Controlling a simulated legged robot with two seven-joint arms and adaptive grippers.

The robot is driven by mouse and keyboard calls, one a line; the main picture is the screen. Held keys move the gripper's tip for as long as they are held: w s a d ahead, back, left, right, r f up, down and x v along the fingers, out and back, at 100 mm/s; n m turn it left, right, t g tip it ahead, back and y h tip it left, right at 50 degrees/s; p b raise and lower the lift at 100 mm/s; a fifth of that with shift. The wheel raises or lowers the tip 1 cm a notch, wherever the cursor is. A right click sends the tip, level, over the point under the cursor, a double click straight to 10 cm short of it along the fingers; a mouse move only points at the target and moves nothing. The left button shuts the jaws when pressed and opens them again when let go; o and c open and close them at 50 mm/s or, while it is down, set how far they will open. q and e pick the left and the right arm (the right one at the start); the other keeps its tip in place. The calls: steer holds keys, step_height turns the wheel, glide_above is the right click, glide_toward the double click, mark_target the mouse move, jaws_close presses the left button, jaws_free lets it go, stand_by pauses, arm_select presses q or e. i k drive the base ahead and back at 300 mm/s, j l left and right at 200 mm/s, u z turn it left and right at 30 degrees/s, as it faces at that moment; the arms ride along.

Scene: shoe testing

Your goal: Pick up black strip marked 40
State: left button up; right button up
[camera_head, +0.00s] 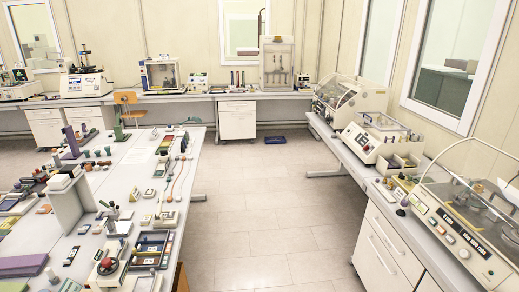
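I cannot make out a black strip marked 40; any markings are too small to read. Several small dark pieces lie among the items on the left table (137,156). A few dark upright pieces (237,78) stand on the far bench, but I cannot tell what they are. Neither of my grippers is in view.
The left table is crowded with small instruments, including a device with a red knob (108,265). Machines line the right bench (345,150) and the far bench (120,96). Open tiled floor (265,210) runs between them. A dark blue mat (270,142) lies farther back.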

mark_target(67, 262)
steer(key=i+j+u, duration=0.2)
steer(key=u, duration=0.2)
steer(key=i+j+u, duration=0.2)
steer(key=u, duration=0.2)
steer(key=i+j+u, duration=0.1)
steer(key=i+u, duration=0.15)
steer(key=u, duration=0.15)
